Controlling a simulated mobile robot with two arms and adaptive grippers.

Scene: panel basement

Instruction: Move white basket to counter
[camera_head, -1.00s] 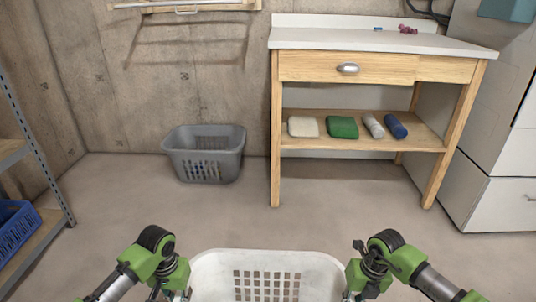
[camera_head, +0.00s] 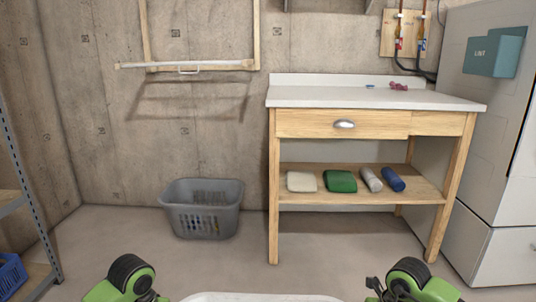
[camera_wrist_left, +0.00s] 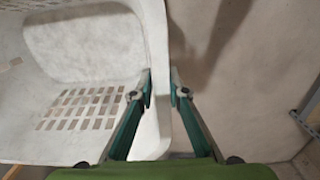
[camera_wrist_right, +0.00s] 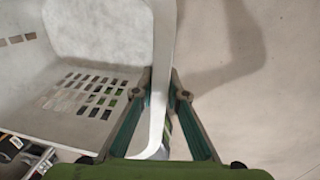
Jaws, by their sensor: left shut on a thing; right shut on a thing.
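The white basket (camera_head: 260,297) shows only its far rim at the bottom edge of the head view, between my two arms. In the left wrist view my left gripper (camera_wrist_left: 162,92) is shut on one side wall of the basket (camera_wrist_left: 95,55). In the right wrist view my right gripper (camera_wrist_right: 161,92) is shut on the opposite wall of the basket (camera_wrist_right: 100,40). The basket looks empty where its inside shows. The counter (camera_head: 370,95) is a white top on a wooden frame, ahead and right of centre. In the head view both gripper fingertips are out of frame.
A grey basket (camera_head: 202,212) stands on the floor left of the counter. The counter top has small items (camera_head: 398,86) at its back, and its front is clear. The lower shelf holds several rolled or folded cloths (camera_head: 341,181). A white cabinet (camera_head: 490,150) stands right.

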